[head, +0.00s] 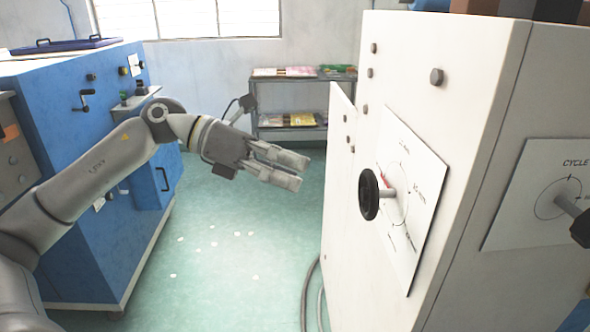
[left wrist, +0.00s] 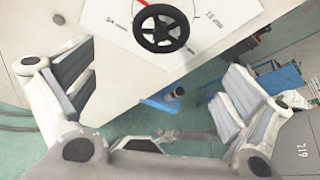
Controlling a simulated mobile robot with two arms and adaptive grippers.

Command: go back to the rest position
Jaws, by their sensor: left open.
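My left gripper (head: 292,172) is open and empty in the head view, held in mid-air over the green floor. It is to the left of the white cabinet (head: 440,120) and apart from it. A black handwheel (head: 369,194) stands out from a dial plate on the cabinet's front. The left wrist view shows the two spread fingers of the left gripper (left wrist: 155,95), with nothing between them. The handwheel (left wrist: 161,28) is beyond the fingertips at the top there. My right gripper is not in view.
A blue cabinet (head: 60,130) stands at the left, behind my left arm. A shelf (head: 290,120) with packets and papers is at the back wall. A second dial plate (head: 540,195) with a knob is at the right. Cables (head: 310,290) lie on the floor. The floor between the cabinets is open.

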